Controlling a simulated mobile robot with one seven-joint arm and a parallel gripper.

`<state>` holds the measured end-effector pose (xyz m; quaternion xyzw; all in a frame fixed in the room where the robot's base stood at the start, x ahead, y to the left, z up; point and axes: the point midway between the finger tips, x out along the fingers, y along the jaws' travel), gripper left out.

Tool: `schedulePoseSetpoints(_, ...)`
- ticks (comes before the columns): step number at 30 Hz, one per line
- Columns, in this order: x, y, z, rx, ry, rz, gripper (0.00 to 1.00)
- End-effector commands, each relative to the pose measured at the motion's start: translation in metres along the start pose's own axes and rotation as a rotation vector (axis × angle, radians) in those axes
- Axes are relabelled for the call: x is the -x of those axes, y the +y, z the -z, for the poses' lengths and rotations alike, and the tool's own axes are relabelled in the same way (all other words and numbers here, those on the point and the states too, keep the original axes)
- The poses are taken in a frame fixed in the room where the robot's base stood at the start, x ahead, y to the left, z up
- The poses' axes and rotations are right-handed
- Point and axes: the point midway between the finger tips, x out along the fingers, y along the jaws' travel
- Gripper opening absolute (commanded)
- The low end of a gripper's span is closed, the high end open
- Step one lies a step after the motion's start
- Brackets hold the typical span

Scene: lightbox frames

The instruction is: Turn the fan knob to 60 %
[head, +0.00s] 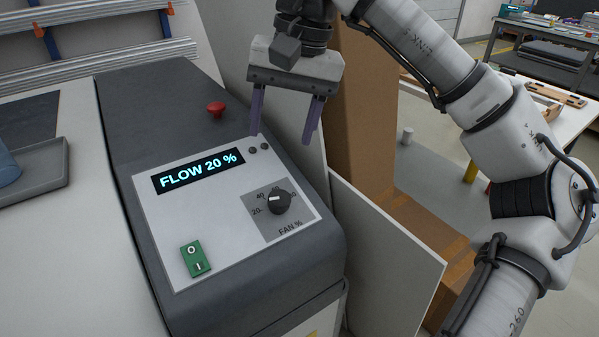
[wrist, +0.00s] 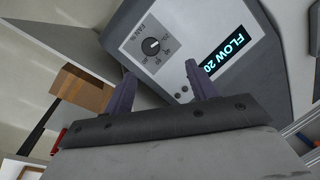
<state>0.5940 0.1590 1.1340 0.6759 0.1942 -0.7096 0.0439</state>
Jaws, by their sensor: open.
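The fan knob (head: 278,202) is a round black dial with a white pointer mark, on a grey patch at the lower right of the light control panel (head: 170,235). Its pointer is toward the left, near the 20 mark. The display (head: 198,171) reads FLOW 20 %. My gripper (head: 285,128) is open and empty, above and behind the panel's upper right corner, apart from the knob.
A green rocker switch (head: 195,258) sits at the panel's lower left. A red mushroom button (head: 216,109) stands behind the panel. A grey tray (head: 45,180) is on the left. Cardboard boxes (head: 365,120) and upright boards stand right of the machine.

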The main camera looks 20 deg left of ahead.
Motion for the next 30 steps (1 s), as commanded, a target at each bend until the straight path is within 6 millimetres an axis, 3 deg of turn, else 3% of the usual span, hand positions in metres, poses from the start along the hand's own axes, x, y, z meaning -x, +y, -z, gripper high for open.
schedulePoseSetpoints(3,0.003,0.013,0.002,0.000,0.010,-0.048,0.57)
schedulePoseSetpoints(7,-0.010,0.014,0.002,0.002,0.008,-0.050,0.57)
schedulePoseSetpoints(21,-0.103,0.017,0.002,0.002,0.007,-0.047,0.57)
schedulePoseSetpoints(30,-0.131,0.018,0.003,0.001,0.008,-0.046,0.57)
